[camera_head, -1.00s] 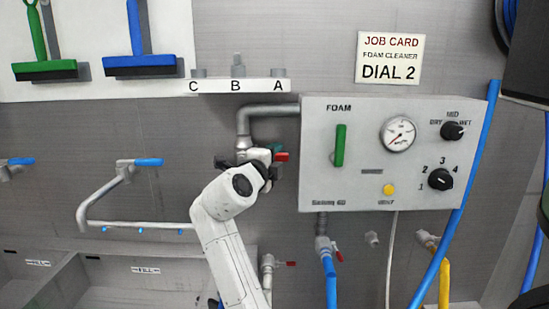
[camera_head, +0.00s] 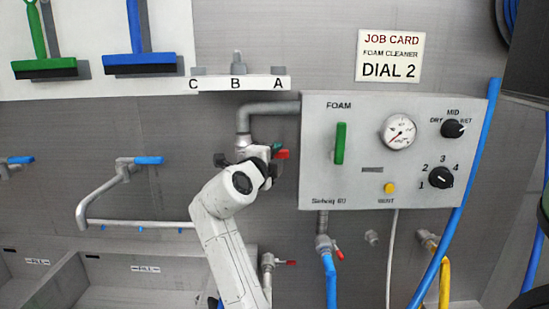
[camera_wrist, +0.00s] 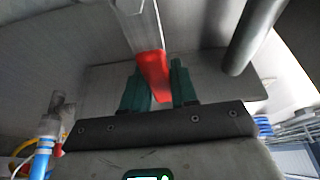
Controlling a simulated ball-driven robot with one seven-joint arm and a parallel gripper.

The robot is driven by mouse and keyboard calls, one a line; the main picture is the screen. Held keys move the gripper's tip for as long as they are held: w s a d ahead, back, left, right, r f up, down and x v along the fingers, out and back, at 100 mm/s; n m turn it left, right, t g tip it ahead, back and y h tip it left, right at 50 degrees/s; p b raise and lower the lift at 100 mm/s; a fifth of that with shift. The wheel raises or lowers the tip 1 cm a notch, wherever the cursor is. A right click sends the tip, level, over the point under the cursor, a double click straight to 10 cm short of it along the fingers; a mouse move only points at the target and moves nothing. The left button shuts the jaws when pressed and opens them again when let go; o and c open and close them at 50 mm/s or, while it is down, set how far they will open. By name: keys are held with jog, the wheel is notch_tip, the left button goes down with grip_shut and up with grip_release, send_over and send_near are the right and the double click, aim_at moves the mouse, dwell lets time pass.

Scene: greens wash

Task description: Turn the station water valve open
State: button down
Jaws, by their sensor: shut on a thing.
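The station water valve has a red handle (camera_wrist: 153,68) on a grey metal lever. In the wrist view the handle's red end lies between the two green fingers of my gripper (camera_wrist: 160,88), which are shut on it. In the head view the red handle tip (camera_head: 282,154) shows just left of the foam panel, with my gripper (camera_head: 274,151) at it, below the bent grey pipe (camera_head: 243,120). My wrist hides most of the valve body.
The foam panel (camera_head: 320,185) with a green handle, gauge and dials stands close to the right of my gripper. A blue-handled tap (camera_head: 148,160) is at the left.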

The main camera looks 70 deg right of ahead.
jog(key=r+n+b, duration=0.1)
jog(key=n+b, duration=0.1)
jog(key=b, duration=0.1)
jog(key=shift+w+h+b, duration=0.1)
jog(key=shift+h+b, duration=0.25)
jog(key=shift+h, duration=0.05)
jog(key=r+n+b, duration=0.1)
jog(key=n+h+b, duration=0.1)
jog(key=w+r+n+t+b, duration=0.1)
jog(key=n, duration=0.1)
jog(key=shift+a+r, duration=0.25)
jog(key=shift+r, duration=0.05)
jog(key=n, duration=0.1)
jog(key=w+r+n+t+b, duration=0.1)
jog(key=r+n+h, duration=0.1)
jog(key=n, duration=0.1)
jog(key=shift+w+a+t+b, duration=0.2)
jog(key=shift+a+t+b, duration=0.05)
jog(key=shift+t+b, duration=0.1)
jog(key=shift+w+a+r+n+t, duration=0.15)
jog(key=shift+w+r+n+t, duration=0.2)
jog(key=shift+n, duration=0.5)
jog(key=shift+w+a+r+n+t, duration=0.15)
jog(key=shift+w+r+n+t, duration=0.2)
jog(key=shift+n, duration=0.5)
jog(key=shift+f, duration=0.1)
jog(key=c, duration=1)
grip_release()
jog(key=shift+o, duration=0.2)
jog(key=shift+s, duration=0.15)
